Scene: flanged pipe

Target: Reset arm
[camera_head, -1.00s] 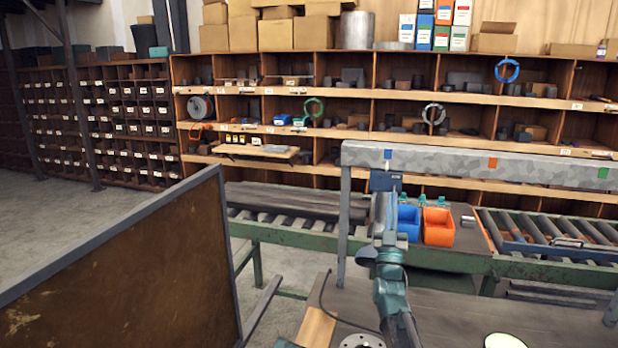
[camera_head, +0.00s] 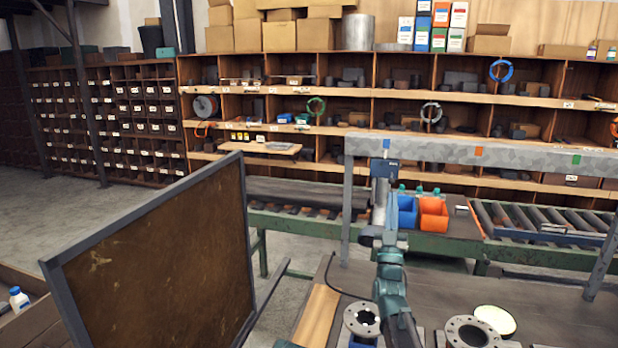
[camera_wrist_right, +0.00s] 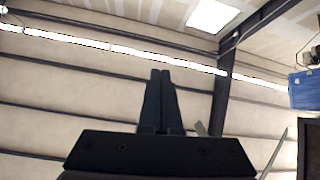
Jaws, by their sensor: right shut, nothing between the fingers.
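My right arm rises from the bottom of the head view, over the workbench. Its gripper (camera_head: 384,165) is at the top of the arm, in front of the grey rail. In the right wrist view the two dark fingers (camera_wrist_right: 160,102) are together, with nothing between them, and point up toward the wall and ceiling. A flanged pipe piece (camera_head: 362,319) stands on the bench left of my right arm. A second flange ring (camera_head: 473,332) lies to the right of the arm. My left gripper is not in view.
A brown framed panel (camera_head: 165,265) stands at the left. Blue (camera_head: 407,212) and orange (camera_head: 433,215) bins sit behind the arm by a roller conveyor (camera_head: 540,225). A grey overhead rail (camera_head: 480,153) crosses close to the gripper. A pale round disc (camera_head: 495,320) lies on the bench.

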